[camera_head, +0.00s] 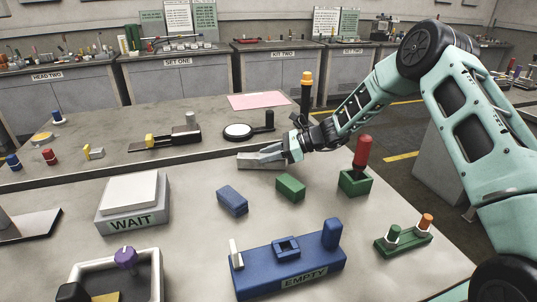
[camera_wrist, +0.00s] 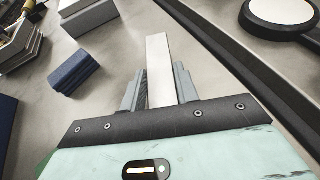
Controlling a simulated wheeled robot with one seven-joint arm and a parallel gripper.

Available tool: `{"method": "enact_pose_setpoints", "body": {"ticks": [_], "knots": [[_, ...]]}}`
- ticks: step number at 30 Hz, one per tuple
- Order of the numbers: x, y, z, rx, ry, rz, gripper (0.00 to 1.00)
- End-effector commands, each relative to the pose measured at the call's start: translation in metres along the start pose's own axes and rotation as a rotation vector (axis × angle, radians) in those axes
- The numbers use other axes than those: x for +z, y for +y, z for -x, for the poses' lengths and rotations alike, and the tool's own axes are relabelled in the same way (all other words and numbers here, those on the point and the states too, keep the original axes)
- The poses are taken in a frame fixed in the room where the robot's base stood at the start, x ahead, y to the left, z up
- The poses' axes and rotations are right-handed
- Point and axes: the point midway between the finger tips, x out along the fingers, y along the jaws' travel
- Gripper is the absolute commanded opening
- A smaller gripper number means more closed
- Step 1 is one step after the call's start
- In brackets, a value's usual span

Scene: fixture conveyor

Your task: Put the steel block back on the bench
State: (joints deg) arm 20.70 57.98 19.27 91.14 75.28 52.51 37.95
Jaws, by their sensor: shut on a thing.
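The steel block (camera_head: 250,162) is a long light-grey bar near the far edge of the near bench (camera_head: 190,250). My gripper (camera_head: 272,152) is shut on it, reaching in from the right. In the wrist view the steel block (camera_wrist: 158,60) lies between the two grey fingers (camera_wrist: 158,88) and sticks out well beyond them. I cannot tell whether its underside touches the bench top.
A blue block (camera_head: 232,200) and a green block (camera_head: 290,187) lie nearby. A green holder (camera_head: 355,183) with a red-handled tool stands right, a WAIT stand (camera_head: 133,203) left, and a blue EMPTY fixture (camera_head: 290,266) in front. A raised strip runs behind.

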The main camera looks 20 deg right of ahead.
Motion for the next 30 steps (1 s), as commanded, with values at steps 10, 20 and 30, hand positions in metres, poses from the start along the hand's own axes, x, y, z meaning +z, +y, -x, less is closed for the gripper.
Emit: {"method": "enact_pose_setpoints", "body": {"ticks": [10,20,30], "knots": [[-0.004,0.0,-0.002,0.0,-0.002,0.001,0.0],[-0.004,0.0,-0.002,0.0,-0.001,0.0,0.56],[-0.006,-0.001,0.025,-0.004,0.001,0.001,0.56]]}}
